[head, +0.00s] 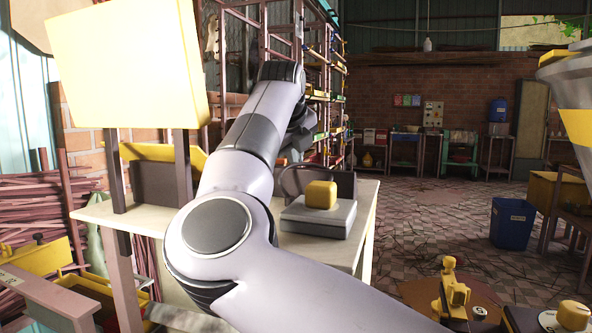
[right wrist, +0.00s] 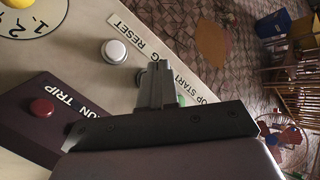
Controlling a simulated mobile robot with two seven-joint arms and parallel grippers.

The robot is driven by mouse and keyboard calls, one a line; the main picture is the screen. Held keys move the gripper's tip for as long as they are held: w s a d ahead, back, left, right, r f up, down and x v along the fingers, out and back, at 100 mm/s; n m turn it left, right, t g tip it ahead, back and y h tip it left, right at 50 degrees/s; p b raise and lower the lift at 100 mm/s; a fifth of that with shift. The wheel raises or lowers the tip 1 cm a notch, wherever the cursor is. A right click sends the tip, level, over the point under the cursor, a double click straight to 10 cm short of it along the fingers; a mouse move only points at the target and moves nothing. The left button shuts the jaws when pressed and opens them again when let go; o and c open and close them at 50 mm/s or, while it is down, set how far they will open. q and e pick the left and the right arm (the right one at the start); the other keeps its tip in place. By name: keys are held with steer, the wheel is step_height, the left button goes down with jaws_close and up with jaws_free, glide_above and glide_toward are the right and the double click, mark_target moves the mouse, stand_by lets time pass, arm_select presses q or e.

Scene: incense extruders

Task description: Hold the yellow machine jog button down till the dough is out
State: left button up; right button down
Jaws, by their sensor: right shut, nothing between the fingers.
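In the right wrist view, my right gripper (right wrist: 160,68) is shut and empty over a pale control panel (right wrist: 75,60). Its fingertips cover part of a label ending in "G" and a dark round button (right wrist: 141,79) beside them. I cannot tell if the fingertips touch that button. A green button (right wrist: 182,100) shows just right of the fingers, near a label reading "START". A pale button (right wrist: 114,51) sits by the word "RESET". No dough is visible.
A red button (right wrist: 41,107) sits on a dark plate marked "TRIP". In the head view, a table (head: 300,250) carries a grey box (head: 316,218) with a yellow block (head: 321,194). A large yellow box (head: 130,62) stands left. A blue bin (head: 512,225) stands on open floor.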

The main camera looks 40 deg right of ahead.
steer(key=shift+r, duration=0.1)
step_height(320, 180, up, 5)
steer(key=p, duration=0.4)
stand_by(0.3)
stand_by(0.4)
